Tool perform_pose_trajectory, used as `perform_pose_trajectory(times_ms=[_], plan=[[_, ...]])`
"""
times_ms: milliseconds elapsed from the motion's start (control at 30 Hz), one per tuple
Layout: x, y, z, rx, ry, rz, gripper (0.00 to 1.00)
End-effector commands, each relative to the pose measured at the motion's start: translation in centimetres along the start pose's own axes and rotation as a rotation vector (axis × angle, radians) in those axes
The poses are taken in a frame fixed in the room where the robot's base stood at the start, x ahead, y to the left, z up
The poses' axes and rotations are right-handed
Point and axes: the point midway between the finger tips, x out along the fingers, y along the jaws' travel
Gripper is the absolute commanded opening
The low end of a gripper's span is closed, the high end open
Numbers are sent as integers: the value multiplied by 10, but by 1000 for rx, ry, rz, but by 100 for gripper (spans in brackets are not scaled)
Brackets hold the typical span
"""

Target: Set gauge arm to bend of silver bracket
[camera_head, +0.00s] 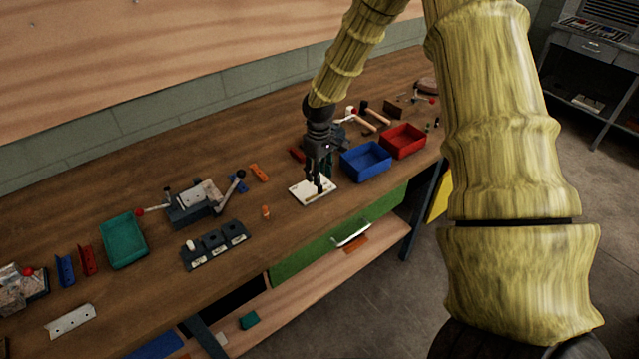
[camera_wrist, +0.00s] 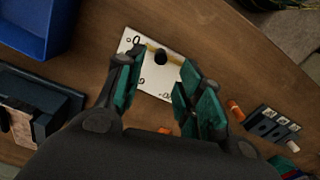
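The gauge is a white plate (camera_head: 300,191) with small dark marks, lying flat on the bench; it also shows in the wrist view (camera_wrist: 155,83). A black knob (camera_wrist: 160,57) stands on it, with a short brass-coloured strip, seemingly the gauge arm (camera_wrist: 150,47), beside it. My gripper (camera_head: 320,184) points down over the plate. In the wrist view my gripper (camera_wrist: 162,62) has its teal fingers apart, one on each side of the knob. I cannot tell whether either finger touches it. A silver bracket (camera_head: 70,321) with holes lies at the bench's front left.
A blue bin (camera_head: 366,161) and a red bin (camera_head: 404,141) stand right of the plate. A clamp fixture (camera_head: 195,203), a dark block with sockets (camera_head: 214,246) and a teal tray (camera_head: 124,240) stand to the left. An orange piece (camera_head: 265,211) lies near the plate.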

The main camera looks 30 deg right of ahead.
Motion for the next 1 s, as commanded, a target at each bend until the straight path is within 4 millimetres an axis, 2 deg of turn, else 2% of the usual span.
perform_pose_trajectory(times_ms=[300,500,967,1000], plan=[[34,1,2,3,-1,-1,37],[50,1,2,2,-1,-1,37],[57,1,2,2,1,0,37],[57,1,2,2,0,0,30]])
